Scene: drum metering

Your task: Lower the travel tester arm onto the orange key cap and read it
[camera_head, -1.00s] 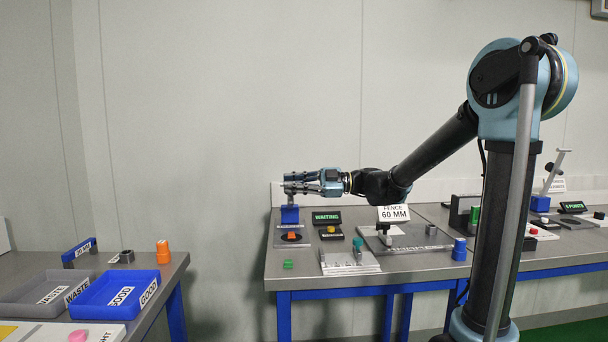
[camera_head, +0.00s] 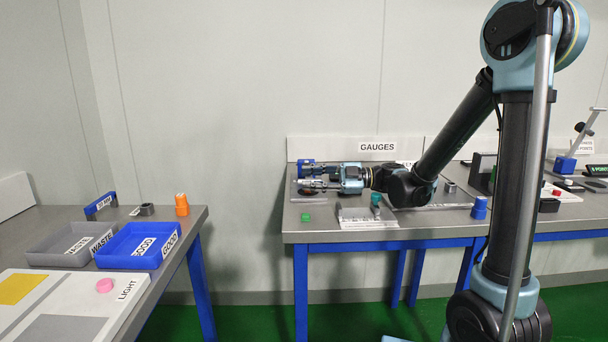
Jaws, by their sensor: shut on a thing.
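The travel tester stands at the left end of the right-hand table. Its blue post (camera_head: 306,168) shows just behind my gripper, and part of its grey base plate (camera_head: 303,200) shows below. My gripper (camera_head: 300,184) is low over the tester, its fingers pointing left, shut on the tester's arm. The gripper covers most of that arm. The tester's display is hidden too, and no reading shows.
A green cap (camera_head: 306,217) and a white plate with a teal piece (camera_head: 376,199) lie in front of the tester. Blue cylinders (camera_head: 479,208) stand farther right. The left table holds a grey tray (camera_head: 40,258), a blue tray (camera_head: 142,262) and an orange stack (camera_head: 182,205).

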